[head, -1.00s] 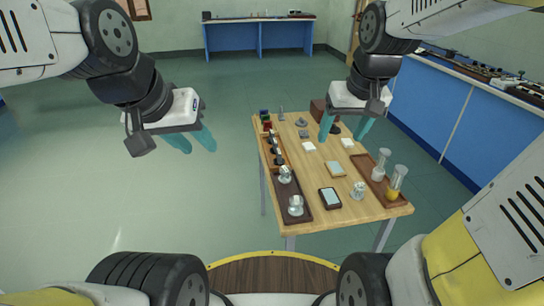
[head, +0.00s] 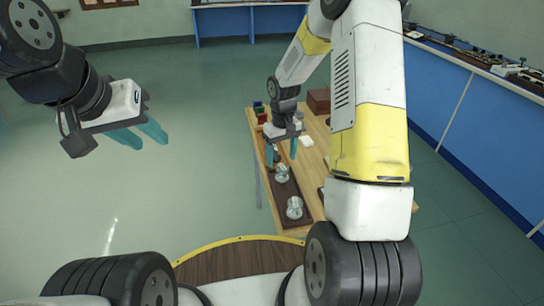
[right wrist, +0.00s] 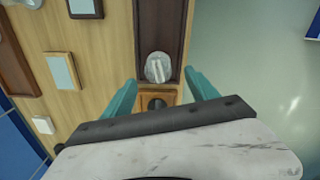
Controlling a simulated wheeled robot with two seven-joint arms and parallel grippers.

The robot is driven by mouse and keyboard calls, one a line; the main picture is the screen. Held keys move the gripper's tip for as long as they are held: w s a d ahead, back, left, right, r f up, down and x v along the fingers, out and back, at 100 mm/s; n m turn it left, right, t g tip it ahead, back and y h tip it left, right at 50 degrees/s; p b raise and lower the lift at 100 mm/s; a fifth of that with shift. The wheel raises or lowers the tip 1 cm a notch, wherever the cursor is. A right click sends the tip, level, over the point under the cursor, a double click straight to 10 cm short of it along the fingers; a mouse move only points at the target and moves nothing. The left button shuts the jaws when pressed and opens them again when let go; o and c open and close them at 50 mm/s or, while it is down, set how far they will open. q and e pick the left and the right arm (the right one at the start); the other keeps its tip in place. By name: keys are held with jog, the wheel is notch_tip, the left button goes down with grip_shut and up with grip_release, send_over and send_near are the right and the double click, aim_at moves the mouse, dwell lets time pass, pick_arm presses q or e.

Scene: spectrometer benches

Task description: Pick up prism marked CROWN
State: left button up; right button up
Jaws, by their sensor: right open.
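Two clear glass pieces stand in a dark brown tray (head: 282,191) along the table's left side, one farther (head: 282,173) and one nearer (head: 294,208). No CROWN marking is readable, so I cannot tell which piece is the prism. My right gripper (head: 281,153) is open above the left side of the table, just beyond the farther glass piece. In the right wrist view, a glass piece (right wrist: 158,68) in the dark tray (right wrist: 160,22) lies just ahead of the spread fingertips (right wrist: 162,86), with nothing between them. My left gripper (head: 146,137) is open and empty, left of the table over the floor.
An orange-brown wooden rack with a black round piece (right wrist: 156,103) adjoins the dark tray. White blocks (head: 306,141) and a reddish-brown box (head: 318,101) stand farther back. My right arm hides much of the table's right side. A blue bench (head: 470,130) runs along the right.

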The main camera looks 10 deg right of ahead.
aim_at(282, 167)
notch_tip(282, 167, down, 6)
jog(key=shift+s+d+r, duration=0.1)
jog(key=shift+d+r, duration=0.05)
jog(key=shift+r, duration=0.1)
grip_shut()
